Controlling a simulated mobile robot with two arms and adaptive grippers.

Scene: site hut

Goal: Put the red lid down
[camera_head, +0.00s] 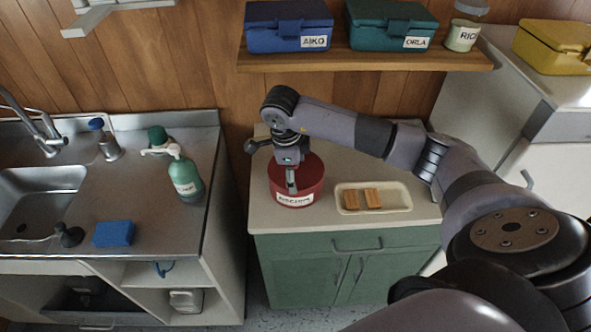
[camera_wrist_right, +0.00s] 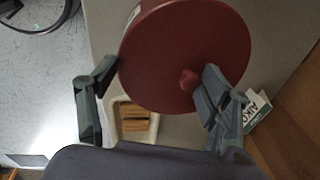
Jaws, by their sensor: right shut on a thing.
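A red round tin (camera_head: 288,196) with a white label stands on the pale worktop above the green cupboard. The red lid (camera_wrist_right: 165,45) with its small round knob (camera_wrist_right: 189,80) fills the upper middle of the right wrist view. It is over the tin; I cannot tell whether it rests on the rim. My right gripper (camera_head: 291,181) points down at the lid. In the right wrist view my right gripper (camera_wrist_right: 158,78) has one finger by the lid's edge and one at the knob; it is shut on the lid. My left gripper is not in view.
A cream tray (camera_head: 399,207) with two brown blocks lies right of the tin. The shelf (camera_head: 360,61) above holds a blue box (camera_head: 289,28), a green box (camera_head: 390,24) and a pot. At left are a sink, a soap bottle (camera_head: 186,178) and a blue sponge (camera_head: 113,234).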

